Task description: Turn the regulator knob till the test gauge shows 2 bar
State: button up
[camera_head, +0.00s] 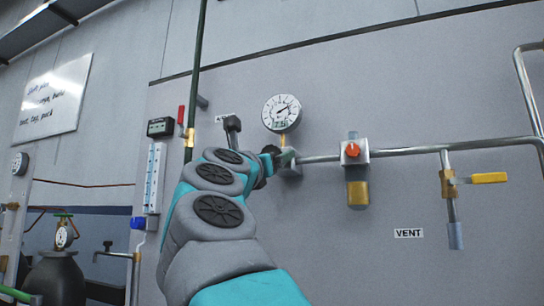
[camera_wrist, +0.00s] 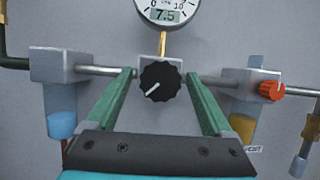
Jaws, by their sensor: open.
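The test gauge (camera_head: 282,113) is a round white dial on the wall above the pipe. Its needle points up and to the right. Its lower part shows in the wrist view (camera_wrist: 166,12), where the small display reads 7.5 and the scale runs from 0 to 10. Below it, the black regulator knob (camera_wrist: 160,82) has a white pointer line aimed down-left. My gripper (camera_wrist: 160,74) is open, with one green finger on each side of the knob and a gap to each. I cannot tell how deep the fingers reach.
To the right, a unit with an orange knob (camera_head: 352,149) and an amber bowl sits on the pipe. Further right is a yellow valve lever (camera_head: 489,178). In the wrist view a block with a blue bowl (camera_wrist: 62,125) stands left. A VENT label (camera_head: 408,233) is lower right.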

grip_shut()
dwell(0.7)
